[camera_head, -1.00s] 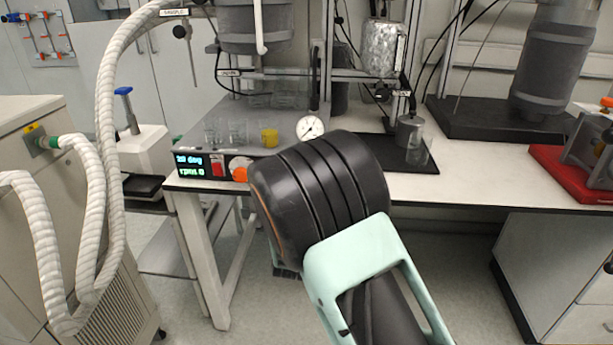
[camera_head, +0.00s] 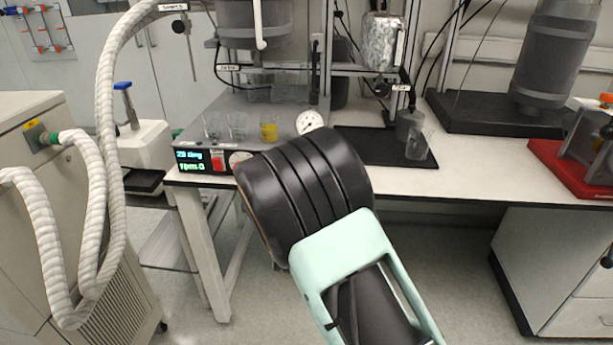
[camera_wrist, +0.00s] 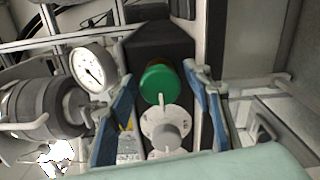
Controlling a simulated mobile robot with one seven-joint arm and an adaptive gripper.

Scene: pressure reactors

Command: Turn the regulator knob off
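In the wrist view a green round knob (camera_wrist: 160,84) sits on a dark housing. Just below it is a white round dial with a grey knob (camera_wrist: 168,133). Markings on the dial are too small to read, and I cannot tell for sure which is the regulator knob. My gripper (camera_wrist: 159,74) is open, its two blue fingers on the left and right of these knobs, with a visible gap on both sides. In the head view my black wrist covers the gripper and the area in front of it. Part of a white dial (camera_head: 240,157) shows beside the digital display (camera_head: 200,161).
A round gauge (camera_head: 309,121) stands on the bench and a gauge shows in the wrist view (camera_wrist: 93,68). Small glass beakers (camera_head: 237,125), one yellow (camera_head: 269,127), stand behind the display. Ribbed white hoses (camera_head: 105,165) hang at the left. The floor before the bench is clear.

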